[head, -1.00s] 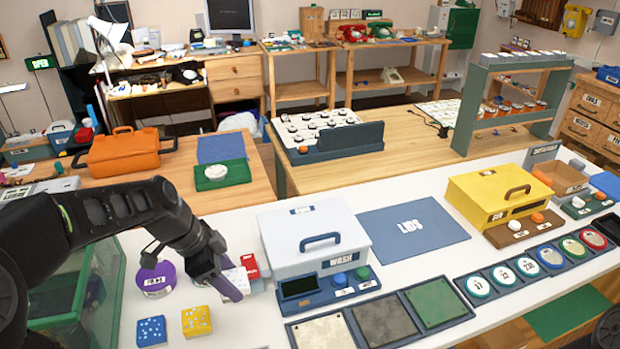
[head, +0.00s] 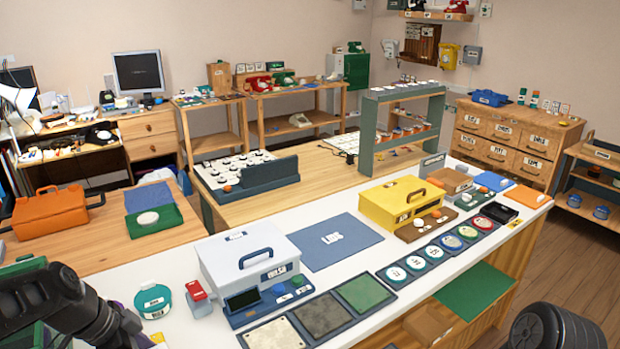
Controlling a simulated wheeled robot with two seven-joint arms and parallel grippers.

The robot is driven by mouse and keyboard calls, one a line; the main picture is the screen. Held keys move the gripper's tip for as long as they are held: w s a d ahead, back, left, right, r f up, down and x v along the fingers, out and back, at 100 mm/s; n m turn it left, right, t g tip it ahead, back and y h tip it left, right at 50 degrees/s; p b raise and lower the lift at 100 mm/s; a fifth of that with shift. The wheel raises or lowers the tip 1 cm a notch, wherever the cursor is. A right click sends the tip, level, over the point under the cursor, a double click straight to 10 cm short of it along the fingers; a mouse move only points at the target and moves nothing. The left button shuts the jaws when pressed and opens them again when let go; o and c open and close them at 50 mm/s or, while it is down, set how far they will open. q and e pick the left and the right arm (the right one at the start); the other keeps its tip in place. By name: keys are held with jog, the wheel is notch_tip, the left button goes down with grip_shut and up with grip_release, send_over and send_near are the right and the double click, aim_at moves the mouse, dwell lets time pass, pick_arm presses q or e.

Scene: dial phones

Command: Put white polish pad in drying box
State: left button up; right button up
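A yellow lidded box (head: 402,203) with a dark handle stands on the white counter right of the blue mat; I take it for the drying box, but its label is too small to read. I cannot single out the white polish pad for sure. A whitish square pad (head: 273,335) lies in the front left place of a dark tray, partly cut off by the bottom edge. A round white piece (head: 148,218) sits on a green base at the left. My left arm enters at bottom left, its fingers out of sight. Only a dark part of my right arm shows at bottom right.
A white box (head: 250,250) labelled WASH, a teal tin (head: 153,300) and a small red-topped block (head: 197,291) stand near my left arm. A blue mat (head: 328,241) marked LIDS lies flat and empty. Round labelled discs line the front edge (head: 437,254).

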pick_arm(q)
jog(key=shift+w+n, duration=0.15)
jog(key=shift+n, duration=0.25)
jog(key=shift+w+a+f+n+y, duration=0.15)
jog(key=shift+w+n+y, duration=0.15)
jog(key=shift+w+n, duration=0.15)
jog(key=shift+w+a+f+n, duration=0.1)
jog(key=shift+w+a+n, duration=0.1)
jog(key=shift+n, duration=0.15)
jog(key=shift+s+a+n+t+y, duration=0.2)
jog(key=shift+a+n+t+y, duration=0.3)
jog(key=shift+n, duration=0.5)
jog(key=w+d+f+n+y, duration=0.1)
jog(key=w+d+n, duration=0.1)
jog(key=w, duration=0.1)
jog(key=w+d+f+n, duration=0.1)
jog(key=w+d+n, duration=0.2)
jog(key=w+d+f+n+y, duration=0.1)
jog(key=w+d+f+n, duration=0.1)
jog(key=w+d, duration=0.1)
jog(key=shift+w+d+n+y, duration=0.25)
jog(key=shift+w+n+y, duration=0.05)
jog(key=shift+w, duration=0.25)
jog(key=shift+m+t, duration=0.3)
jog(key=shift+m, duration=0.6)
jog(key=d, duration=0.6)
jog(key=shift+w, duration=0.15)
